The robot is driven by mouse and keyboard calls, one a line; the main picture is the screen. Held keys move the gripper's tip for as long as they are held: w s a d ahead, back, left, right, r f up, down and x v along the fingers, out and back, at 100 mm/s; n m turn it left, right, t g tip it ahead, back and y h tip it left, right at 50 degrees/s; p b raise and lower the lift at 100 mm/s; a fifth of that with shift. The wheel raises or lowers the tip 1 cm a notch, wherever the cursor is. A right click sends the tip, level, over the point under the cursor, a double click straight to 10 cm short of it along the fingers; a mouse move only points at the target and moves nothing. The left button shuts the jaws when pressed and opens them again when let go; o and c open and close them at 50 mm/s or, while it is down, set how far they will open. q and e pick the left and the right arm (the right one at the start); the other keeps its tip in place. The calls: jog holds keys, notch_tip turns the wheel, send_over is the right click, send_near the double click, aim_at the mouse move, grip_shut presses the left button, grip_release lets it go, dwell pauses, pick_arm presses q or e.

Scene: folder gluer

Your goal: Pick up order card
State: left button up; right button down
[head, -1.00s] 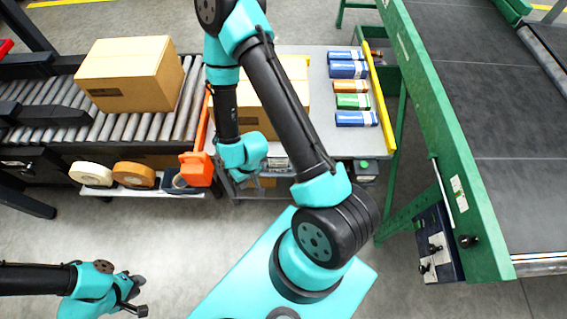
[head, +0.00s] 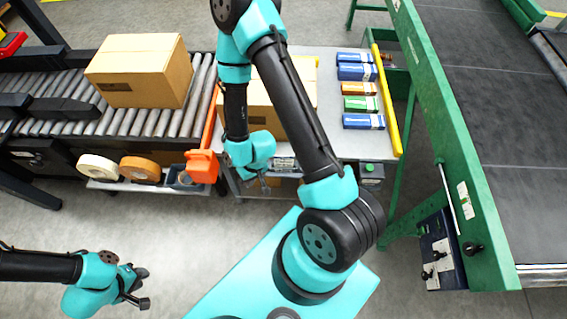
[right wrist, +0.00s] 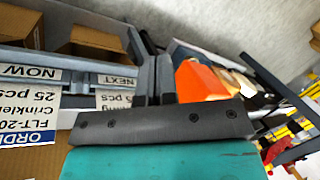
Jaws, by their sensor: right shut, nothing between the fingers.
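A white order card (right wrist: 28,115) with printed text shows at the left of the right wrist view, by a strip labelled NOW (right wrist: 30,72). A second printed card (right wrist: 112,99) lies by the NEXT label (right wrist: 116,80), partly hidden behind my fingers. My right gripper (right wrist: 154,78) is shut and empty, to the right of the order card and apart from it. In the head view my right gripper (head: 264,182) hangs at the table's front edge, beside the small card rack (head: 285,164). My left gripper (head: 143,288) is open and empty, low over the floor at the lower left.
A cardboard box (head: 140,75) sits on the roller conveyor (head: 150,122). Another box (head: 290,95) stands on the table (head: 340,142), behind my right arm. Tape rolls (head: 140,169) and an orange tool (head: 202,166) are left of my right gripper. A green-framed machine (head: 455,150) stands at right.

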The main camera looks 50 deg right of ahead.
jog(key=c, duration=1.8)
grip_release()
jog(key=o, duration=1.8)
jog(key=s+d+r+m+h, duration=0.1)
jog(key=d+r+m+h, duration=0.15)
jog(key=d, duration=0.25)
jog(key=s+d+r+m+h, duration=0.1)
jog(key=d+r+m, duration=0.1)
jog(key=d+m, duration=0.3)
jog(key=d+r, duration=0.5)
jog(key=r, duration=0.5)
jog(key=shift+d+r+g, duration=0.35)
jog(key=shift+r+g, duration=0.05)
jog(key=shift+m, duration=0.25)
